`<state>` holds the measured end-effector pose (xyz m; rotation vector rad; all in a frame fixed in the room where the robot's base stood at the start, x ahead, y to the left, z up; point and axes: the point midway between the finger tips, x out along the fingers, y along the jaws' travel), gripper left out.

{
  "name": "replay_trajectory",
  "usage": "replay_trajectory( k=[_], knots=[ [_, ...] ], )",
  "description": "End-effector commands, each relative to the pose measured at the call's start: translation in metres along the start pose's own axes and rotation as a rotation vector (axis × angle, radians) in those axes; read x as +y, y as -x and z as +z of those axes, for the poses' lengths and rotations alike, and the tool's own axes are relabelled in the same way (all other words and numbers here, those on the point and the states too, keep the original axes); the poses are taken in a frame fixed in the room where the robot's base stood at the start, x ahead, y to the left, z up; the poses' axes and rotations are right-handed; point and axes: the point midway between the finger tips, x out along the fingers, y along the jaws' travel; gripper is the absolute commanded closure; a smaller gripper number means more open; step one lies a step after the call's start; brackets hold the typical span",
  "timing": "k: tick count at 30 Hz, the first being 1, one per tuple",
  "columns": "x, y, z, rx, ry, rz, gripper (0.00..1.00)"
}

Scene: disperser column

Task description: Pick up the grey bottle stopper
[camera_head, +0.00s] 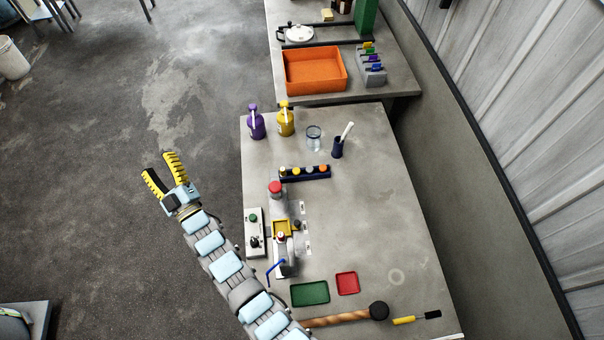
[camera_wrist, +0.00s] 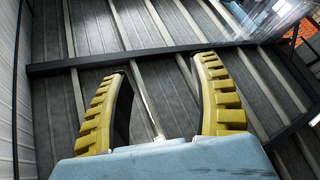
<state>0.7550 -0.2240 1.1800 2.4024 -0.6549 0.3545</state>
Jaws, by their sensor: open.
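A dark blue rack (camera_head: 303,174) on the near table holds a row of small round stoppers, several in all. Yellow and orange ones show in it, and a greyish one (camera_head: 283,171) seems to sit at its left end. They are too small to be sure which is the grey bottle stopper. My gripper (camera_head: 158,163) is open and empty, out over the floor to the left of the table and well apart from the rack. In the wrist view my gripper (camera_wrist: 163,65) shows spread yellow fingers with nothing between them; no stopper shows there.
A red-topped device (camera_head: 275,188) stands just below the rack. Purple (camera_head: 256,122) and yellow (camera_head: 285,119) bottles, a glass jar (camera_head: 314,137) and a dark blue holder (camera_head: 337,147) stand above it. The table's right side is mostly clear, with a wall beyond.

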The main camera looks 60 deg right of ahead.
Motion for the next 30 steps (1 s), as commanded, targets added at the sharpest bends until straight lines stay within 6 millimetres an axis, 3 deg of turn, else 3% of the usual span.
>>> replay_trajectory(
  k=[1,7,15,23,30],
  knots=[
    [0.001,-0.016,0.03,-0.061,0.054,-0.016,0.38],
    [0.01,-0.061,0.125,-0.299,0.268,-0.159,0.38],
    [0.043,-0.085,0.232,-0.553,0.517,-0.445,0.38],
    [0.097,-0.066,0.306,-0.714,0.713,-0.805,0.38],
    [0.164,-0.012,0.344,-0.79,0.834,-1.197,0.38]
  ],
)
